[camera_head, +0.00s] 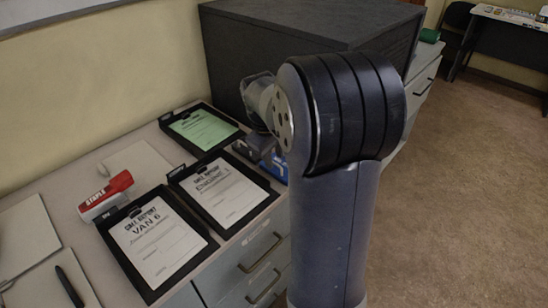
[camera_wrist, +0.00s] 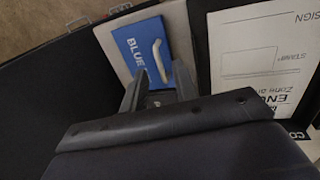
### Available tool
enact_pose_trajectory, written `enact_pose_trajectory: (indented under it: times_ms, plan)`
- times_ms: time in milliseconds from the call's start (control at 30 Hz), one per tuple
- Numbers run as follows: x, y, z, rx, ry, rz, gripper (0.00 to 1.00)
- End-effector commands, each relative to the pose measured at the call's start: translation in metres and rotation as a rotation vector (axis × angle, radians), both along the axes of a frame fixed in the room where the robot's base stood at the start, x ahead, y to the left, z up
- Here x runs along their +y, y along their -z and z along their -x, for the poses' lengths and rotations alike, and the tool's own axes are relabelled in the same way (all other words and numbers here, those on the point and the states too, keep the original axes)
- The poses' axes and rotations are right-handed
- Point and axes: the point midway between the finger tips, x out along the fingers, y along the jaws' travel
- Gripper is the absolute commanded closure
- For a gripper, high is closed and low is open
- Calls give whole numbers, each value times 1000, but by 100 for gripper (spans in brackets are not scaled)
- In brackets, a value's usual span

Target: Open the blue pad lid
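The blue pad lid (camera_wrist: 146,47) is in the upper middle of the wrist view, with white "BLUE" lettering and a pale curved handle (camera_wrist: 159,60). It looks flat and closed. My gripper (camera_wrist: 160,76) is open, one dark finger on each side of the handle's lower end. I cannot tell whether the fingers touch the handle. In the head view the blue pad (camera_head: 279,168) shows only partly behind my arm, and my gripper (camera_head: 256,147) is small and low beside it.
A clipboard marked "ENGINE 1" (camera_head: 222,190) lies just left of the pad. A large dark box (camera_head: 300,35) stands behind. The floor (camera_head: 465,190) at right is clear.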

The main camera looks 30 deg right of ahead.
Motion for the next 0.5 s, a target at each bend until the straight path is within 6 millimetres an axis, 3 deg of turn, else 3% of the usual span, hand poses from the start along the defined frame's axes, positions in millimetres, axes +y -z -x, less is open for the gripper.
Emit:
enact_pose_trajectory:
  times_ms: [167,433,500]
  plan:
    - [-2,11,-1,0,1,0,72]
    - [-2,12,-1,-1,1,0,72]
    - [-2,12,-1,-1,1,0,78]
